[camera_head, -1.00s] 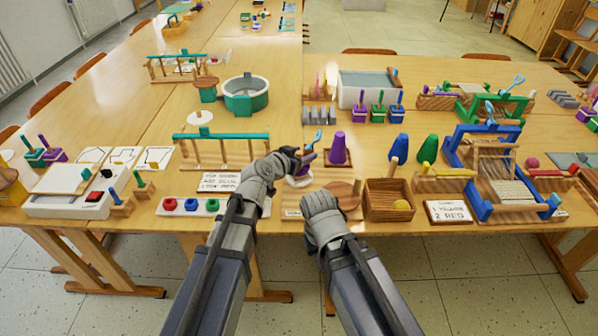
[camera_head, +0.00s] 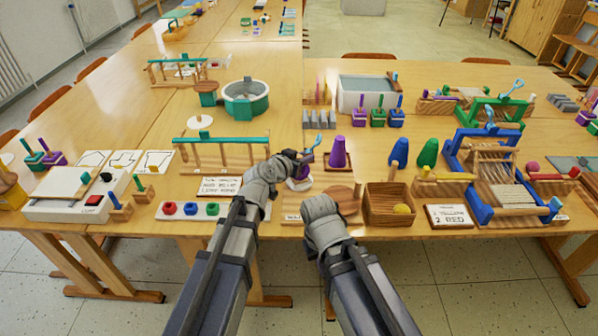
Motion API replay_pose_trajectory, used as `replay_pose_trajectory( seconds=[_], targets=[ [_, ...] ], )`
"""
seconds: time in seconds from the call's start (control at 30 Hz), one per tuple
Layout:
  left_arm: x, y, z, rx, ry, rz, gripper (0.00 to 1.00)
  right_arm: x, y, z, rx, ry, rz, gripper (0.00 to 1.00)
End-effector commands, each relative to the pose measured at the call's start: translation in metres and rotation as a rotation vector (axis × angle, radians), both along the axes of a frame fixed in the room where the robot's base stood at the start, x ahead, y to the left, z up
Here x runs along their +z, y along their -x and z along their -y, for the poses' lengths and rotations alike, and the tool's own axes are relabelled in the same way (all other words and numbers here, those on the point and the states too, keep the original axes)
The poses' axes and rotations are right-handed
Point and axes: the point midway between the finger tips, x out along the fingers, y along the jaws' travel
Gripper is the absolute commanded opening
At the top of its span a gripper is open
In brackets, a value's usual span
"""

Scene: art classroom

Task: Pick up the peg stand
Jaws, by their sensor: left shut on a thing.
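My left gripper (camera_head: 304,158) is shut over the table, just left of a purple cone (camera_head: 337,154) on a wooden base. It grips a small thing that my own fingers and wrist mostly hide. I take this to be the peg stand, but its shape and whether it touches the table cannot be made out. A pale and purple piece (camera_head: 299,184) shows just below the gripper. The end of my right arm (camera_head: 322,210) is at the table's front edge, left of a round wooden board (camera_head: 345,197). Its fingers are hidden.
A teal-topped rack (camera_head: 221,140) and a tray of coloured knobs (camera_head: 170,210) are to the left. Blue and green cones (camera_head: 399,152) stand behind the box.

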Motion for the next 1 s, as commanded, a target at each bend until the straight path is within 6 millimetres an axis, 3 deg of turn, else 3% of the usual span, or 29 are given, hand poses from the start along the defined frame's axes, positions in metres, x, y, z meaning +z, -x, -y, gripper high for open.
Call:
replay_pose_trajectory(
  seconds=[0.53, 1.0],
  targets=[
    [0.010, 0.000, 0.000, 0.000, 0.000, 0.000, 0.00, 0.010, 0.000, 0.000, 0.000, 0.000, 0.000, 0.00],
    [0.075, 0.000, 0.000, 0.000, -0.001, -0.001, 0.00, 0.075, 0.000, 0.000, 0.000, 0.000, 0.000, 0.00]
  ],
)
